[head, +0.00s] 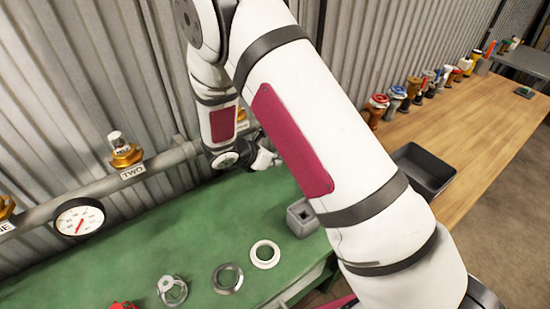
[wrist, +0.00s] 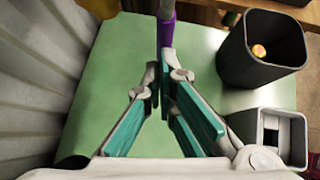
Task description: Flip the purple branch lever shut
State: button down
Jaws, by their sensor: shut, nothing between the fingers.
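The purple branch lever (wrist: 166,32) shows in the wrist view at the top centre, just beyond my fingertips, as a narrow purple bar running up and down the picture. My gripper (wrist: 163,82) is shut and empty, its teal-padded fingers meeting close to the lever's lower end; I cannot tell whether they touch it. A brass-yellow part (wrist: 102,7) shows at the top edge, left of the lever. In the head view my gripper (head: 266,158) is by the pipe near the corrugated wall, and my arm hides the lever.
A pipe (head: 70,202) with a gauge (head: 79,218) and brass valve (head: 125,153) marked TWO runs along the wall. The green bench (head: 200,235) carries rings (head: 264,254) and a grey square block (head: 302,218). A dark bin (wrist: 246,62) holds an orange-red ball (wrist: 259,50).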

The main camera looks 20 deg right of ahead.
jog(key=shift+d+f+h, duration=0.15)
jog(key=shift+h, duration=0.15)
jog(key=w+d+r+n+t+h+b, duration=0.2)
jog(key=d+t+h+b, duration=0.4)
jog(key=d+h+b, duration=0.3)
jog(key=shift+w+d+h+b, duration=0.15)
jog(key=shift+w+h+b, duration=0.35)
jog(key=shift+h, duration=1.2)
jog(key=shift+r, duration=0.1)
